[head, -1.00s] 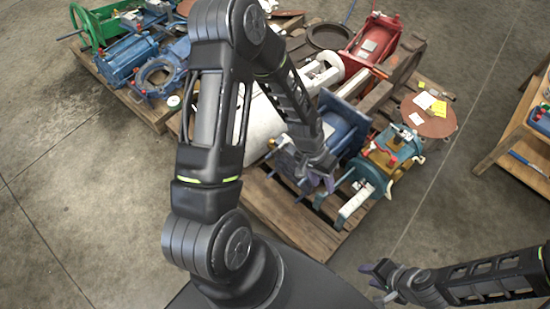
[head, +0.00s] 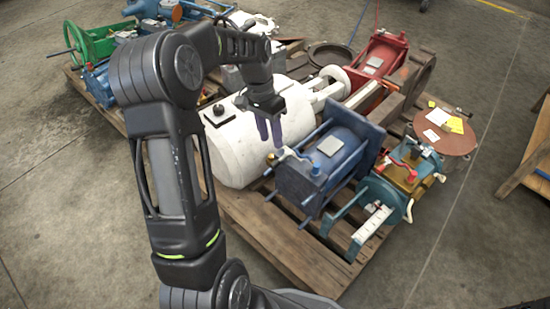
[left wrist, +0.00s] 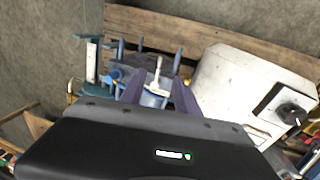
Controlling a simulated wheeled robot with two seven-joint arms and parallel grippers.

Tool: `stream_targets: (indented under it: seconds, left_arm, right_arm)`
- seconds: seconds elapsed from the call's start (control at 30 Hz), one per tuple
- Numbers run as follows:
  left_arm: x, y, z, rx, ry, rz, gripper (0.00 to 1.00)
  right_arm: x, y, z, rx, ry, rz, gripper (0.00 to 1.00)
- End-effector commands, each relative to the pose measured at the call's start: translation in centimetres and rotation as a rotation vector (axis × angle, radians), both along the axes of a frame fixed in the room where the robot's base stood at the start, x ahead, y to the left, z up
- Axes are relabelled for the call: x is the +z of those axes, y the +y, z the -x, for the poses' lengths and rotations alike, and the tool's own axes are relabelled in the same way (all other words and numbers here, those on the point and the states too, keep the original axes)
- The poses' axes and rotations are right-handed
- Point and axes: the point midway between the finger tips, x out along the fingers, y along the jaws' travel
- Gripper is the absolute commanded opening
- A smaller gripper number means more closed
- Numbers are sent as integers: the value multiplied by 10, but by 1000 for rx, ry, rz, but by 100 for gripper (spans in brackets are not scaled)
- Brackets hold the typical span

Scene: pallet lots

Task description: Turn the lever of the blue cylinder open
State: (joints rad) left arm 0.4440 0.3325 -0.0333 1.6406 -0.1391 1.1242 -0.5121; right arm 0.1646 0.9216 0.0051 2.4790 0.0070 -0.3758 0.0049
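The blue cylinder (head: 340,150) lies on the pallet right of the white tank in the head view. Contact cannot be told. Part of the blue cylinder (left wrist: 150,99) shows behind the fingers. My right gripper is out of view.
The white tank (head: 232,150) stands close left of the gripper. A teal and yellow device (head: 400,175) sits to the right. The wooden pallet (head: 262,225) has bare boards in front.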

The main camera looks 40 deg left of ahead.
Motion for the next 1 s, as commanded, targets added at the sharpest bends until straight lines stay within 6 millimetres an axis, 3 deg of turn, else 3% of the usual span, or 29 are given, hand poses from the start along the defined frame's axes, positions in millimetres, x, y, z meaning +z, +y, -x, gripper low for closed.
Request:
stream_targets:
  seconds: [0.17,0.6,1.0]
  left_arm:
    - [-10,-2,1,0,2,1,38]
    - [-71,-15,2,-1,3,1,38]
    - [-77,-17,2,0,1,0,38]
  right_arm:
    - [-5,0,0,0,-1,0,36]
    - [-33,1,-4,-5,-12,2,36]
    - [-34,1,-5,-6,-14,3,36]
